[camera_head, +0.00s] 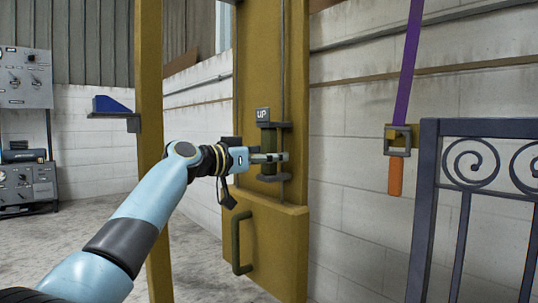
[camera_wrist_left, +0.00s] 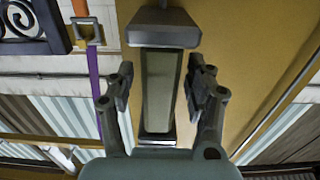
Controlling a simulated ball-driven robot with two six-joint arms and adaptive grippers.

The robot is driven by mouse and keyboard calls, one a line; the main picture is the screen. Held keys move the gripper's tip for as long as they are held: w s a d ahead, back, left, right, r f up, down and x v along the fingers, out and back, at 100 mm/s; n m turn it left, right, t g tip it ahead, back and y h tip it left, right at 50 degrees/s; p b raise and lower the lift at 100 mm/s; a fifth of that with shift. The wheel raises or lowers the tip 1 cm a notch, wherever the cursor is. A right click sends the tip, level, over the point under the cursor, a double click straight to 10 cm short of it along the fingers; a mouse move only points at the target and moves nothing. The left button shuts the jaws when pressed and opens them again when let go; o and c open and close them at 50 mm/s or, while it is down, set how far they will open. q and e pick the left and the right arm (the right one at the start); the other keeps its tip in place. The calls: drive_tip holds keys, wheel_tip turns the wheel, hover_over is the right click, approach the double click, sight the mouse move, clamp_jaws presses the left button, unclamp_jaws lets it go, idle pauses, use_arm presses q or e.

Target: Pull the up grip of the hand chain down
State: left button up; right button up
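The up grip (camera_head: 267,140) is an olive-green upright bar between grey end caps, under a sign marked "UP" (camera_head: 262,113). It hangs by a thin vertical chain line in front of a yellow post (camera_head: 258,60). My left gripper (camera_head: 272,157) is at the lower half of the grip in the head view. In the left wrist view, which is upside down, the grip (camera_wrist_left: 163,90) stands between the two fingers of my left gripper (camera_wrist_left: 160,92). The fingers are open, with a visible gap on the left side and a narrow one on the right. My right gripper is out of view.
A yellow box with a green handle (camera_head: 236,240) is below the grip. At right are a purple strap (camera_head: 409,60), an orange piece (camera_head: 396,176) and a dark scroll gate (camera_head: 428,200).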

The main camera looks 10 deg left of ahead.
use_arm(q)
drive_tip(key=shift+s+a+r, duration=0.1)
drive_tip(key=shift+r, duration=0.05)
drive_tip(key=v, duration=1.1)
drive_tip(key=shift+s+a, duration=0.2)
drive_tip(key=shift+s, duration=0.15)
